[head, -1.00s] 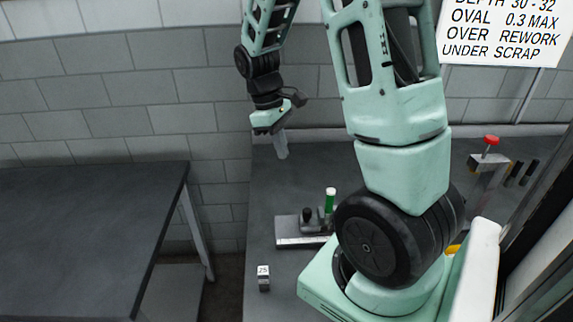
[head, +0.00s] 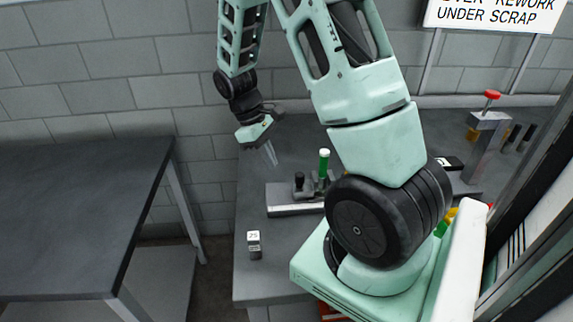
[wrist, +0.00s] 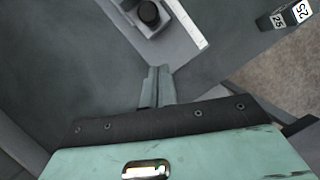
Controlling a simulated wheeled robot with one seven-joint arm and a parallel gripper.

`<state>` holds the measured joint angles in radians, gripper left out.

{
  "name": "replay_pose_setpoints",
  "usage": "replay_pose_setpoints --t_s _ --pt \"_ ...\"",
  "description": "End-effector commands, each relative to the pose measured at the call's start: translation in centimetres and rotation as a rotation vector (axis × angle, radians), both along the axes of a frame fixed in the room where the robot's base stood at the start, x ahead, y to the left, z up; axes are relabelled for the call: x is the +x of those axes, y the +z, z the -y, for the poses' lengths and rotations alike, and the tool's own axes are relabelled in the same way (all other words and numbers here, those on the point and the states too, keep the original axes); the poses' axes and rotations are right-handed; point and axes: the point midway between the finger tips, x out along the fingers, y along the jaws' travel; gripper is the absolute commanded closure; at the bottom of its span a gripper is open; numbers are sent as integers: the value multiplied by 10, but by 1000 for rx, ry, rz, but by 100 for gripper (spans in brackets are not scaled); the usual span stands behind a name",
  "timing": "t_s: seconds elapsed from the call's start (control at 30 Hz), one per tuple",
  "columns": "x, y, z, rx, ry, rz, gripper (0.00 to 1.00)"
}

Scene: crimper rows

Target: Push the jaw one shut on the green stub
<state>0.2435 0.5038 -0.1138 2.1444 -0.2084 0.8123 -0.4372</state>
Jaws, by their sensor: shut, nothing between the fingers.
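The green stub (head: 324,166), with a white top, stands upright at the fixture on the bench. The fixture has a pale metal bar (head: 290,210) along its front and a dark round knob (head: 299,181) to the left of the stub. I cannot tell which part is jaw one or how far it is closed. My gripper (head: 271,154) is shut and empty, pointing down above the bench, to the left of and behind the fixture. In the wrist view my closed fingers (wrist: 157,88) are apart from the fixture's knob (wrist: 149,13). The stub is not visible there.
A small block marked 25 (head: 254,245) stands near the bench's front left; it also shows in the wrist view (wrist: 291,15). A red-topped post (head: 490,97) stands at the right. A separate dark table (head: 80,220) lies left across a gap. My arm hides the fixture's right side.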

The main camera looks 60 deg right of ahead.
Motion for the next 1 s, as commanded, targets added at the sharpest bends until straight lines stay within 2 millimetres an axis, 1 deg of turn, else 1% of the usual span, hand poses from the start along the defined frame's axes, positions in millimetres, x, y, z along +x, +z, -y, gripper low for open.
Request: replay_pose_setpoints --t_s 0.07,0.2,0.33,0.5,0.77,0.93,1.0 --pt "-7 -14 1 1 -1 -6 100" --pt "-27 -14 7 1 -2 -1 100" --pt "-39 -15 10 1 0 -1 100" --pt "-45 -16 12 0 1 1 100" --pt "-45 -17 12 0 1 1 100" --pt "-56 -15 16 0 -1 -1 100" --pt "-57 -17 17 0 0 -2 100"
